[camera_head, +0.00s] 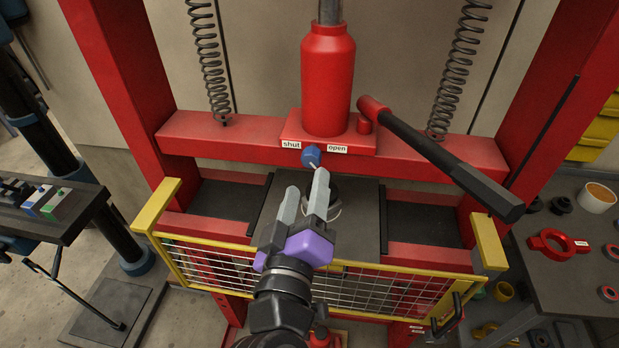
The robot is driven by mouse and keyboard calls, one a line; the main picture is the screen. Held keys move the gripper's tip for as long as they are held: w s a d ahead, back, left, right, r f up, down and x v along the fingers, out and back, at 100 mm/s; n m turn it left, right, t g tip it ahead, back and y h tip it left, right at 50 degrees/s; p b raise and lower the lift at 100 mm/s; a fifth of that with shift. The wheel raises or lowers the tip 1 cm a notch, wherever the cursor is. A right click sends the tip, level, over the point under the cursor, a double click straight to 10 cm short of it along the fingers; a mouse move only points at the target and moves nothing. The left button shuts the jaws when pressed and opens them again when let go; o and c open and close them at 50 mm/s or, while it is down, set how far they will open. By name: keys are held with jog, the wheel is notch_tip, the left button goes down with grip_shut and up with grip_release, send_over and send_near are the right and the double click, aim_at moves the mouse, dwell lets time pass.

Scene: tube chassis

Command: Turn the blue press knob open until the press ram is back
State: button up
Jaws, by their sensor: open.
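The blue press knob (311,156) sits on the front of the red crossbeam, below the red jack bottle (328,80). A "shut" label (291,145) is on its left and an "open" label (337,149) on its right. A white pointer mark shows at the knob's lower right. My gripper (306,188), with grey fingers and a purple body, is open just below and in front of the knob. The right fingertip is close under the knob; I cannot tell whether it touches. The press ram is not clearly visible; a dark round part (322,190) shows partly behind the fingers.
A black pump handle (430,155) slants from the jack to the lower right. A yellow-framed mesh guard (350,285) crosses the front. Coil springs (210,60) hang at both sides. A bench with a red part (557,244) stands at right, a dark table (45,205) at left.

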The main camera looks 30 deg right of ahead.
aim_at(310, 161)
jog(key=shift+v, duration=1.5)
jog(key=shift+w+d+r+m+y+p, duration=0.15)
jog(key=shift+w+d+r+m, duration=0.35)
jog(key=shift+w+d+m, duration=0.5)
jog(key=shift+w+d+r+m+y+p, duration=0.1)
jog(key=shift+w+d+r+m, duration=0.5)
jog(key=shift+w, duration=0.7)
jog(key=shift+w+d+r+m+y+p, duration=0.15)
jog(key=shift+w+d+r+m, duration=0.2)
jog(key=shift+w+d+m, duration=0.7)
jog(key=shift+w+a, duration=0.1)
